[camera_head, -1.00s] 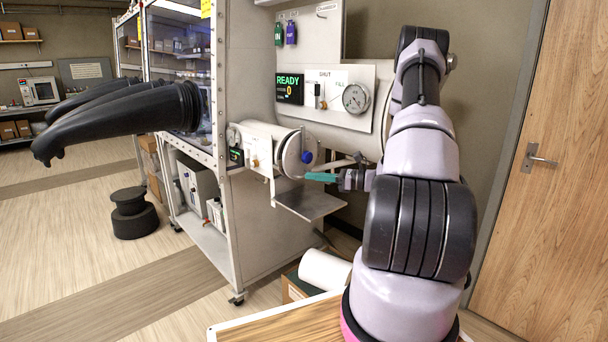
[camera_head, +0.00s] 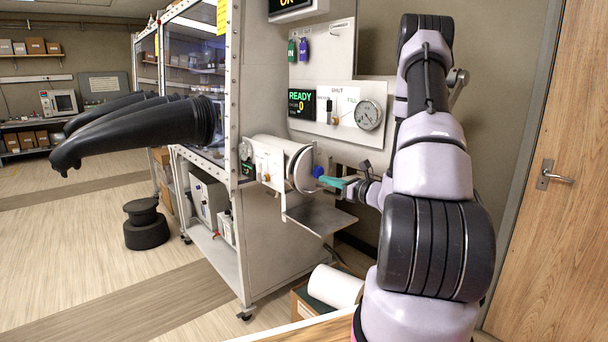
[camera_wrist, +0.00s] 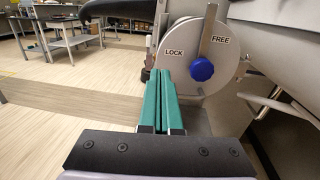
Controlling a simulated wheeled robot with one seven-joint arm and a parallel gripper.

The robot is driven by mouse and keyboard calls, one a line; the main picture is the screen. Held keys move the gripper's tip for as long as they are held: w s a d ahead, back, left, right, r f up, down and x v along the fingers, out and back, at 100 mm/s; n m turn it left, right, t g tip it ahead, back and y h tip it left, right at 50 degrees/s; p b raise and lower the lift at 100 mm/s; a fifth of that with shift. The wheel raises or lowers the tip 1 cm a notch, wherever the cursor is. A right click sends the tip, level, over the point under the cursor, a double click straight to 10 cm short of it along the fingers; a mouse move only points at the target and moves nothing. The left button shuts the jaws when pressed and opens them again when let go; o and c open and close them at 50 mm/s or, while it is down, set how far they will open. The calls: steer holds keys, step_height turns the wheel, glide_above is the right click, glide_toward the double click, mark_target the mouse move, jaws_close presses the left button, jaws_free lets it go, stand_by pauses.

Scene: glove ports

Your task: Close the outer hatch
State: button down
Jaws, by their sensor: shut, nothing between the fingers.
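The outer hatch is a round pale disc (camera_head: 303,168) on the end of the short white cylinder (camera_head: 270,152). In the wrist view the disc (camera_wrist: 184,60) faces me, marked LOCK and FREE. A flat grey lever (camera_wrist: 208,32) points up between the words, nearer FREE. A blue knob (camera_wrist: 202,69) sits at the lever's lower end and also shows in the head view (camera_head: 318,171). I cannot tell whether the disc is fully seated. My gripper (camera_head: 328,181) has its teal fingers shut and empty. The fingertips (camera_wrist: 160,72) are left of the knob in the wrist view; contact is unclear.
A grey shelf (camera_head: 322,218) lies below the hatch. A panel with a READY display (camera_head: 302,103) and a gauge (camera_head: 368,115) stands above. Black gloves (camera_head: 150,125) stick out at left. A box with a white roll (camera_head: 335,286) stands on the floor. A wooden door (camera_head: 530,170) is at right.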

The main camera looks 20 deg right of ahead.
mark_target(297, 170)
steer(key=x, duration=1)
steer(key=shift+w+a, duration=0.15)
steer(key=shift+w, duration=0.05)
steer(key=x, duration=0.3)
steer(key=shift+s+a+r, duration=0.1)
steer(key=shift+s+a, duration=0.05)
